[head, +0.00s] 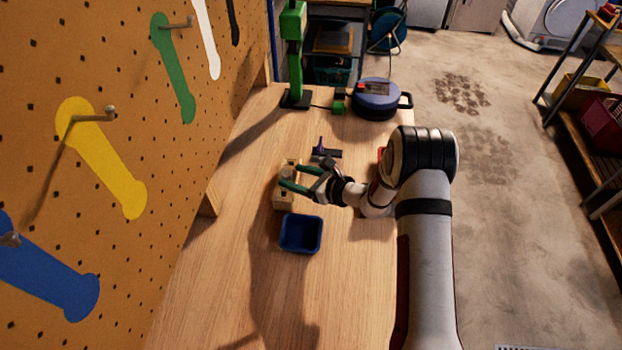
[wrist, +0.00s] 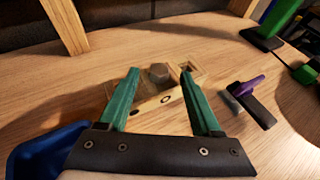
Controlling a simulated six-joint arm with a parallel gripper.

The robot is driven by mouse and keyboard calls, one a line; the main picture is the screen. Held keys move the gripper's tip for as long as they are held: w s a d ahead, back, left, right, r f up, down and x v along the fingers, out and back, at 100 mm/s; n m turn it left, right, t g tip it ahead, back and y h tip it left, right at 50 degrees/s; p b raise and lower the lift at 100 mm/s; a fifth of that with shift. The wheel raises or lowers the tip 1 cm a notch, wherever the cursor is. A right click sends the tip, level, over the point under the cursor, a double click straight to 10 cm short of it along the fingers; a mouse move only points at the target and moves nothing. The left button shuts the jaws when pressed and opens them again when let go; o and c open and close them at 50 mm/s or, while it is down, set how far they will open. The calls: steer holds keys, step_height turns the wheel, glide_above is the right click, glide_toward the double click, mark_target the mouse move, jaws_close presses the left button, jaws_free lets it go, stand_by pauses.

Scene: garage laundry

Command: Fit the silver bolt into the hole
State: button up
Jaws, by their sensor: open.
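A light wooden block (wrist: 150,106) lies on the table in the wrist view, with a square opening at its far right and a dark round hole in its near side. It also shows in the head view (head: 283,202), partly covered by my fingers. The silver bolt's grey hexagonal head (wrist: 158,73) is at the block's top; its shank is hidden, so I cannot tell how it sits. My gripper (wrist: 159,75) has its two green fingers spread on either side of the bolt head, with visible gaps. In the head view my gripper (head: 295,178) is over the block.
A blue bin (head: 300,234) stands just in front of the block. A purple-and-dark tool (wrist: 250,98) lies right of it. A green stand (head: 294,50) and a round blue-lidded device (head: 376,98) stand at the back. A pegboard (head: 140,120) borders the left. The front tabletop is clear.

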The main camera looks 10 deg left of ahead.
steer(key=v, duration=1.5)
steer(key=s+a+r+n+g, duration=0.4)
steer(key=s+r+n, duration=0.3)
steer(key=s+r, duration=0.1)
steer(key=s+r+n+g+h, duration=0.35)
steer(key=s+n, duration=0.25)
steer(key=s, duration=0.7)
steer(key=s+d+n+h, duration=0.5)
steer(key=s+d+h, duration=0.1)
steer(key=s+d, duration=0.2)
steer(key=shift+s+d+r, duration=0.3)
steer(key=shift+s+d, duration=0.05)
steer(key=shift+d, duration=0.45)
